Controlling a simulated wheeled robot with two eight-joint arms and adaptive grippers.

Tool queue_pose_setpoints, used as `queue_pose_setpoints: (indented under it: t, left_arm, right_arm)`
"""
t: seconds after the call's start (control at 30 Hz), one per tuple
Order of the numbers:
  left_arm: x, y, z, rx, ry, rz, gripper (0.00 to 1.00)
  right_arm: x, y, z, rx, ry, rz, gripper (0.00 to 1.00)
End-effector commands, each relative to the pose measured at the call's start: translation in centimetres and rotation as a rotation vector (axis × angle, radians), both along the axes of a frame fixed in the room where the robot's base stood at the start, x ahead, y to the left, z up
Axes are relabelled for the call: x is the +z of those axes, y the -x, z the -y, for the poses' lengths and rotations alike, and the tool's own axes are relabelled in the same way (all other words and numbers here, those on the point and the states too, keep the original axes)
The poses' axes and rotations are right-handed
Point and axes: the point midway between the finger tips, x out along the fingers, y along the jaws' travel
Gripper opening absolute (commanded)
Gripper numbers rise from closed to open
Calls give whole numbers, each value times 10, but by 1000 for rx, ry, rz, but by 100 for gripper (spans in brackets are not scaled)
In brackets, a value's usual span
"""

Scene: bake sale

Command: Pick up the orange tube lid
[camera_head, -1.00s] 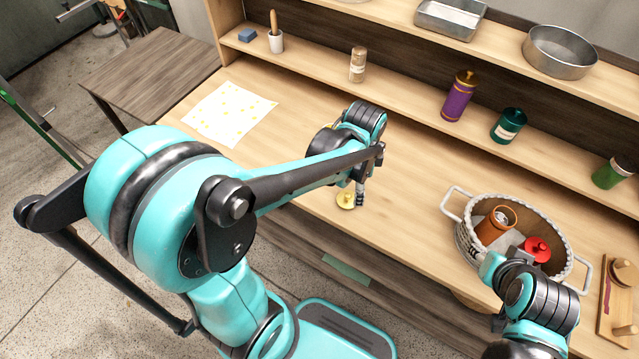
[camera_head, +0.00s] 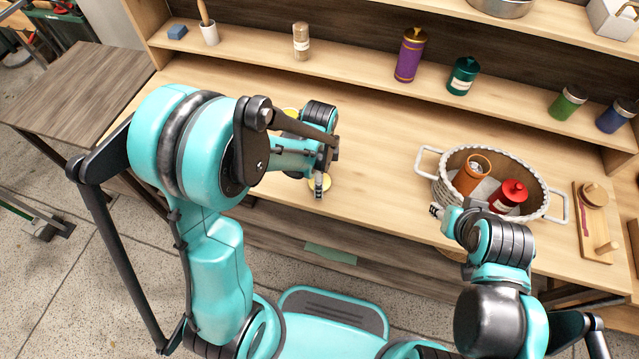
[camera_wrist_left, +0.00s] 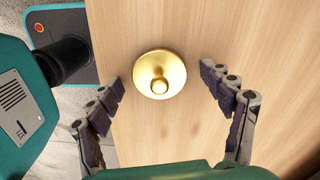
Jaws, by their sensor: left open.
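A round gold lid with a small knob (camera_wrist_left: 159,74) lies flat on the wooden table, near its front edge. The orange tube (camera_head: 470,178) stands tilted and open-topped in the white wicker basket (camera_head: 447,197). My right gripper (camera_head: 438,210) is by the basket's front left side; its fingers are too small to judge.
A red lidded container (camera_head: 509,197) is also in the basket. A wooden board (camera_head: 592,240) lies right of it. The shelf behind holds a purple tube (camera_head: 410,56), a teal jar (camera_head: 462,76) and a green jar (camera_head: 567,103). The table between lid and basket is clear.

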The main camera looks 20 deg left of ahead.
Motion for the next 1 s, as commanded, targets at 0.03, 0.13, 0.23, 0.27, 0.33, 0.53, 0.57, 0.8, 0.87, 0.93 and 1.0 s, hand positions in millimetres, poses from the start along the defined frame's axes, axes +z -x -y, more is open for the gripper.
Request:
queue_pose_setpoints:
  t: [0.03,0.13,0.23,0.27,0.33,0.53,0.57,0.8,0.87,0.93,1.0]
  left_arm:
    - [1,0,0,0,0,0,80]
    - [2,0,0,1,0,0,80]
    - [2,0,0,1,0,0,57]
    - [2,0,0,1,0,0,50]
    - [2,0,0,1,0,0,42]
    - [2,0,0,1,0,0,42]
    - [2,0,0,1,0,0,42]
    - [7,0,0,1,0,0,42]
    - [13,0,0,1,0,0,42]
    - [22,0,0,1,0,0,42]
    - [34,0,0,1,0,0,42]
  right_arm:
    - [1,0,0,0,0,0,40]
    - [2,0,0,0,0,0,40]
    - [2,0,0,0,0,0,40]
    - [2,0,0,0,0,0,40]
    - [2,0,0,0,0,0,40]
    - [1,0,0,0,0,0,40]
    - [1,0,0,0,0,0,40]
    - [5,0,0,0,0,0,40]
    - [8,0,0,0,0,0,40]
    - [13,0,0,0,0,0,40]
    - [19,0,0,0,0,0,40]
